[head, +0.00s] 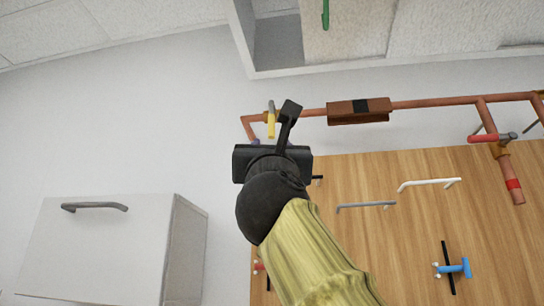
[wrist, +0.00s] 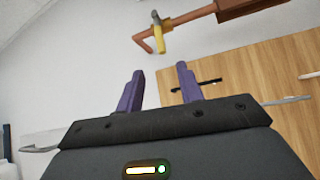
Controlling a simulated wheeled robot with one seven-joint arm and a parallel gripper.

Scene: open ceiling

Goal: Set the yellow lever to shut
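The yellow lever (head: 271,122) sits on a copper pipe (head: 438,102) at the pipe's left end, near a downward bend. In the head view it hangs down across the pipe, just left of my gripper (head: 290,112). In the wrist view the yellow lever (wrist: 158,40) is ahead of and above the fingers, apart from them. My gripper (wrist: 160,82) is open, its two purple fingers spread with nothing between them. In the head view my wrist hides part of the wall and board below the lever.
A red lever (head: 483,138) is on the pipe branch at the right. A wooden board (head: 400,225) carries a white handle (head: 429,184), a grey handle (head: 366,205) and a blue tap (head: 455,268). A white cabinet (head: 95,245) is at the lower left. Bare wall lies left of the lever.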

